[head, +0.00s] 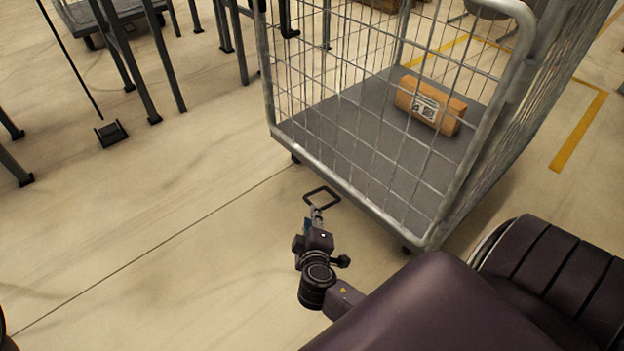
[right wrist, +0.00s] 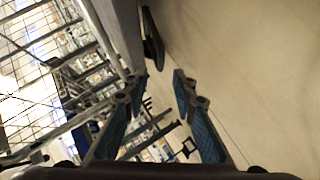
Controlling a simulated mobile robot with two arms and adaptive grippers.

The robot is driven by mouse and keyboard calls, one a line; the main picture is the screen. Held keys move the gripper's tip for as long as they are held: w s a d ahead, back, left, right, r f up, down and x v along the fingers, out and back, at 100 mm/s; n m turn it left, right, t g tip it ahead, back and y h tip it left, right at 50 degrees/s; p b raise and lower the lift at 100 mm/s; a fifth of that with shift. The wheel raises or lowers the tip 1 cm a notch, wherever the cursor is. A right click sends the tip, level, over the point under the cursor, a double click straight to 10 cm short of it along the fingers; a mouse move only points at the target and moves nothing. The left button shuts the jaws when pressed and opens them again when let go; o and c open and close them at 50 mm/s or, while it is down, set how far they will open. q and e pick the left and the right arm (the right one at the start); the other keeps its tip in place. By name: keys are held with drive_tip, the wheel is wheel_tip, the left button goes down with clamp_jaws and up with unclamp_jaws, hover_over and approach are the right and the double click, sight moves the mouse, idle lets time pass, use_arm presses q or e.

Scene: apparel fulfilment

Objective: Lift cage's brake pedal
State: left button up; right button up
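The roll cage (head: 395,195) has grey wire walls, a tubular frame and a flat grey base. Its brake pedal (head: 322,197) shows as a dark rectangular loop low beside the base's near left edge. My right gripper (head: 316,213) is right at the near side of the loop, pointing at it. In the right wrist view the two blue-padded fingers (right wrist: 160,84) stand apart with nothing between them. A dark part (right wrist: 152,40) beside the cage base lies beyond the fingertips; I cannot tell whether it is the pedal or a caster. My left gripper is out of view.
A cardboard box (head: 431,105) with a white label lies on the cage floor. Dark metal legs (head: 150,55) stand at the upper left near a small black floor foot (head: 111,133). Yellow tape (head: 578,132) marks the floor at right.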

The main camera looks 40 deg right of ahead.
drive_tip(key=shift+v, duration=1.7)
